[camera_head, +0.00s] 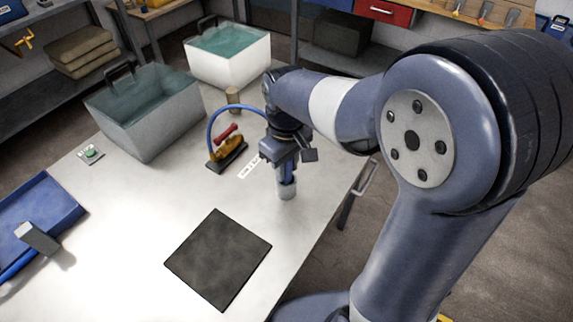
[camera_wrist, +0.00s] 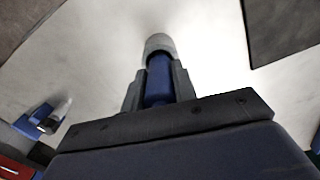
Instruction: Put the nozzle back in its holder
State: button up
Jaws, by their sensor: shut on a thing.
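My gripper (camera_head: 287,168) points down over the right part of the white table. It is shut on a blue cylindrical piece, which I take for the nozzle; it shows between the fingers in the wrist view (camera_wrist: 158,80). A wider grey cylinder (camera_head: 287,189) is at the lower end of the blue piece, and it also shows in the wrist view (camera_wrist: 160,43). I cannot tell whether this grey cylinder is the holder or part of the nozzle, nor whether it touches the table. The fingers hide part of the blue piece.
A yellow and red tool with a curved blue hose (camera_head: 228,148) stands left of my gripper. Two water-filled tubs (camera_head: 160,135) (camera_head: 245,70) stand behind. A dark mat (camera_head: 218,258) lies in front. A blue tray (camera_head: 40,210) and a green button (camera_head: 91,153) are left.

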jog(key=shift+f, duration=0.25)
jog(key=shift+f, duration=0.15)
jog(key=o, duration=1)
jog(key=shift+r, duration=4)
